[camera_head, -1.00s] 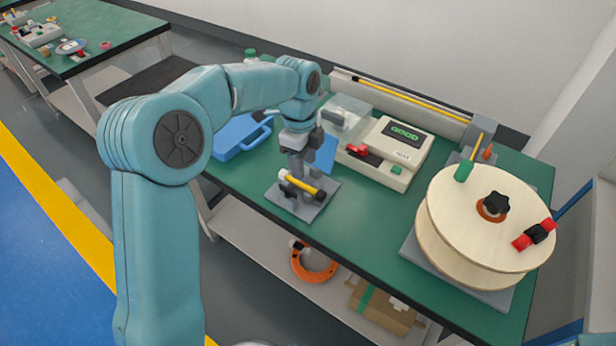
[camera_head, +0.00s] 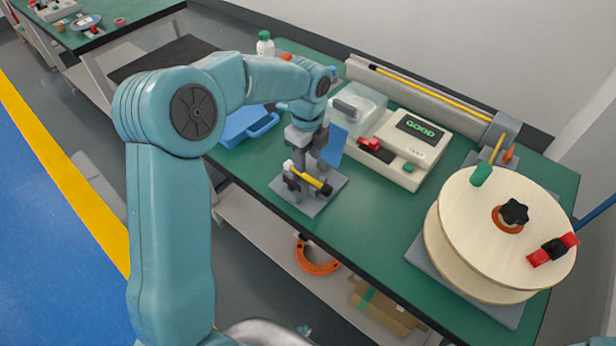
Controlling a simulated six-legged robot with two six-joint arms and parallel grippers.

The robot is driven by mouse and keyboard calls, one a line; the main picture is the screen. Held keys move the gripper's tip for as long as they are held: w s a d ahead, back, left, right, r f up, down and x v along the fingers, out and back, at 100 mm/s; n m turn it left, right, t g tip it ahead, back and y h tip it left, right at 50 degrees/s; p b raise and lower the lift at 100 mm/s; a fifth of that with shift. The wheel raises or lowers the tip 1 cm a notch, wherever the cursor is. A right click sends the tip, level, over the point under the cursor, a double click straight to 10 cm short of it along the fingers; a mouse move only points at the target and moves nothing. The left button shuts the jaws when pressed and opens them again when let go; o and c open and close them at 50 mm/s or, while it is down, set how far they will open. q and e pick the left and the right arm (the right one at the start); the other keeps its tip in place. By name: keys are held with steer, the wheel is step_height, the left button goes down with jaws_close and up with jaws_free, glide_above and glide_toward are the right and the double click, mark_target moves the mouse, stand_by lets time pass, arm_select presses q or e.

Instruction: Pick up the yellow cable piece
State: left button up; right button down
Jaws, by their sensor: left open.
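The yellow cable piece (camera_head: 311,180), with a white end and a dark end, lies across a small grey holder on a grey plate (camera_head: 320,205) near the front edge of the green table. My left gripper (camera_head: 306,164) points down at the cable piece from above and is open. Its fingers are small and partly merge with the grey holder, so I cannot tell if they touch the piece. My right gripper is out of view.
A tester reading GOOD (camera_head: 402,148) stands right of the plate, and a large wooden spool (camera_head: 480,225) farther right. A blue case (camera_head: 245,128) sits behind my left arm. A long yellow cable (camera_head: 440,95) lies in a rail at the back.

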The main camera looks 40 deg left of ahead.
mark_target(307, 176)
arm_select(q)
steer(key=f, duration=0.5)
steer(key=shift+s+d+f, duration=0.1)
steer(key=shift+s+f, duration=0.1)
steer(key=shift+f, duration=0.15)
jaws_close()
